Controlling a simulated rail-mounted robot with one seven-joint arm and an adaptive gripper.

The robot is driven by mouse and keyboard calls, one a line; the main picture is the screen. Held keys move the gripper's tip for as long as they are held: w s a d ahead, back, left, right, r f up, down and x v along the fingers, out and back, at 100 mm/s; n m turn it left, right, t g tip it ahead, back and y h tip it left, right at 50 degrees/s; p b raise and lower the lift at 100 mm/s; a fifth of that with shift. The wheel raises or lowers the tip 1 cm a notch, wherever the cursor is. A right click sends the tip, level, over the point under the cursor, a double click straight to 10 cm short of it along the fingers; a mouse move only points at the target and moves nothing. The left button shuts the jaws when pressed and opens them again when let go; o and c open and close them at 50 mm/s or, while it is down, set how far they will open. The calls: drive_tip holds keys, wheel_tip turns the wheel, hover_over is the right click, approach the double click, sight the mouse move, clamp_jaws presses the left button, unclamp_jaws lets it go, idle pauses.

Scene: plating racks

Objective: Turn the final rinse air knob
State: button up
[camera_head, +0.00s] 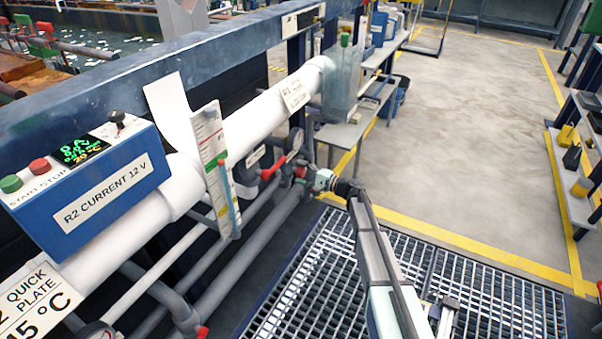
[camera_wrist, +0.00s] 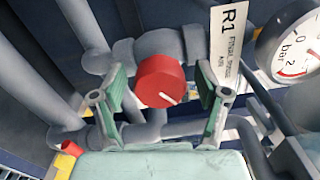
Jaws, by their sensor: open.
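The final rinse air knob (camera_wrist: 160,81) is a round red knob with a white pointer line, mounted on a grey pipe. In the wrist view its line points to the lower right. A tag (camera_wrist: 230,45) reading "R1 FINAL RINSE AIR" hangs just right of it. My gripper (camera_wrist: 160,98) is open, with one green finger on each side of the knob and visible gaps between them. In the head view my gripper (camera_head: 312,180) is at the pipes, close to a small red part (camera_head: 300,172) that is partly hidden.
A pressure gauge (camera_wrist: 290,48) marked "bar" sits right of the tag. Another red-ended pipe (camera_wrist: 72,148) is at lower left. In the head view, a blue R2 current box (camera_head: 95,180) and white pipe (camera_head: 262,118) stand left.

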drive_tip(key=shift+d, duration=0.1)
drive_tip(key=v, duration=1.2)
